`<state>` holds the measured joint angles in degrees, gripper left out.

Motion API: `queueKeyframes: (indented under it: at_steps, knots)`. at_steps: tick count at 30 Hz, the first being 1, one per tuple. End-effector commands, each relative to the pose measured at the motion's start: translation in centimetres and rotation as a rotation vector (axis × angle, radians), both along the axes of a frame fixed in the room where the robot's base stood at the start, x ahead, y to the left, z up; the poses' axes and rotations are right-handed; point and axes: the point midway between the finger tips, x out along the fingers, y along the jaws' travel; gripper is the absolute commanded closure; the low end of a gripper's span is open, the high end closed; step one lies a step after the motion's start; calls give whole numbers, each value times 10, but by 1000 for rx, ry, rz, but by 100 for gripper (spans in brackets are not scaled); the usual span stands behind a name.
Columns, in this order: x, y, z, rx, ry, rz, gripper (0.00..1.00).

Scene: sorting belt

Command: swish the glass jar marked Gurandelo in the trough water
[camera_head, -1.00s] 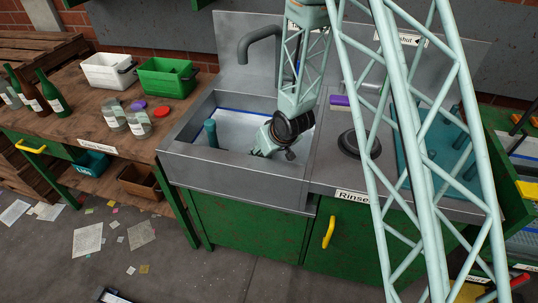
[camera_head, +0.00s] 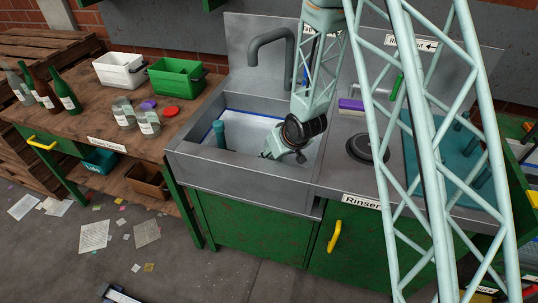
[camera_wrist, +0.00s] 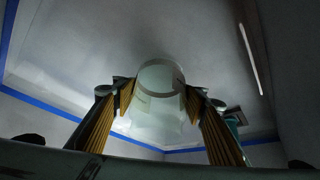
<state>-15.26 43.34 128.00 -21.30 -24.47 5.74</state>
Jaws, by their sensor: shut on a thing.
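My gripper (camera_head: 274,153) is down inside the grey metal trough (camera_head: 245,175), its wrist tilted. In the wrist view my gripper (camera_wrist: 160,100) is shut on a clear glass jar (camera_wrist: 158,78), with one ribbed finger on each side and the round end of the jar facing away. A pale patch shows on the jar, but no name can be read. In the head view the jar is hidden by the gripper and trough wall. A blue line runs around the trough's inside; the water surface is hard to make out.
A teal upright pipe (camera_head: 219,134) stands in the trough's left part, and a grey tap (camera_head: 271,42) arches behind. Two other glass jars (camera_head: 148,123), green bottles (camera_head: 67,93) and bins stand on the wooden bench at left. A black round disc (camera_head: 367,148) lies right of the trough.

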Motion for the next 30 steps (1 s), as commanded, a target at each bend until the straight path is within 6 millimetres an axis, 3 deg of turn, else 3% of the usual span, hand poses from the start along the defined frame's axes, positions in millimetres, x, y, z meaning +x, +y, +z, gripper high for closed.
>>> queueKeyframes:
  at_steps: [22,30]
  knots:
    - [-14,-55,-1,-2,4,-2,76]
    - [-18,-62,-6,-5,11,-3,76]
